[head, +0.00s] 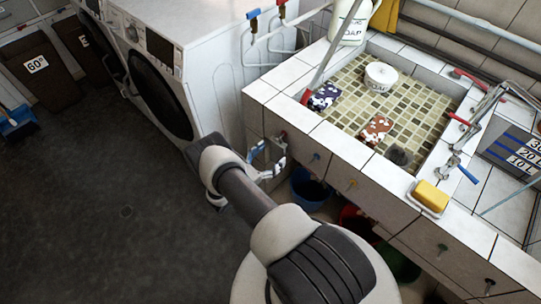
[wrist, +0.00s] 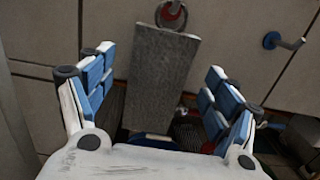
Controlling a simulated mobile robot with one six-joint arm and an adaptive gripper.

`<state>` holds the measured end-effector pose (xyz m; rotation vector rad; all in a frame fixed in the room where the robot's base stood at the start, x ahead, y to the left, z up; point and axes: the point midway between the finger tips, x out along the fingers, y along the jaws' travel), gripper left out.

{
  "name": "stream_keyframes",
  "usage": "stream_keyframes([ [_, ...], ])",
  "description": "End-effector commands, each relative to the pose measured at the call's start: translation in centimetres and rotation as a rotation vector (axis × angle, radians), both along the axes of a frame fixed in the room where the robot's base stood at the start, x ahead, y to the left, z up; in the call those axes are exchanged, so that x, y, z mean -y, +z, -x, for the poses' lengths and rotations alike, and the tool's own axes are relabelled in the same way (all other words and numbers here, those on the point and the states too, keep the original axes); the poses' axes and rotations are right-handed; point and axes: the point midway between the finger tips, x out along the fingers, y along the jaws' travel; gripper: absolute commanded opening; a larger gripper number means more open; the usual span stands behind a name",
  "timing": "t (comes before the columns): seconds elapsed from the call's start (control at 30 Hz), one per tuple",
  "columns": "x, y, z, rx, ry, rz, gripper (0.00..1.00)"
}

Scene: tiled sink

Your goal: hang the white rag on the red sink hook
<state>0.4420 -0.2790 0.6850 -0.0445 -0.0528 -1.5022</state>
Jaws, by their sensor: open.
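The rag (wrist: 163,75) shows in the wrist view as a flat pale-grey cloth strip, shaded, hanging straight down along the tiled sink front. Its top edge is at the red hook (wrist: 171,14). The red hook also shows in the head view (head: 283,135) near the sink's left front corner. My gripper (wrist: 158,64) is open, with one blue-padded finger on each side of the rag and a visible gap to both. In the head view my gripper (head: 266,160) is in front of the sink below the red hook. I cannot make out the rag clearly there.
A blue hook (wrist: 283,41) is right of the rag; a yellow hook (head: 352,183) is farther along. A blue bucket (head: 308,188) stands under the sink. A washing machine (head: 160,75) is close on the left. The dark floor (head: 90,200) is mostly free.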

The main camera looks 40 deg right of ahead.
Motion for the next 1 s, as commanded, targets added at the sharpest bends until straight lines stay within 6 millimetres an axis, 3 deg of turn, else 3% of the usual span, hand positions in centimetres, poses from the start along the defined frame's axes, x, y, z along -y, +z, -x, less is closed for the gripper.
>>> stream_keyframes([
  [0.17, -0.8, -0.1, 0.0, 0.000, 0.002, 0.000, 0.81],
  [0.7, -10.8, -0.7, 0.7, 0.000, 0.003, 0.001, 0.81],
  [1.0, -12.0, -0.8, 0.8, 0.000, 0.000, 0.001, 0.81],
])
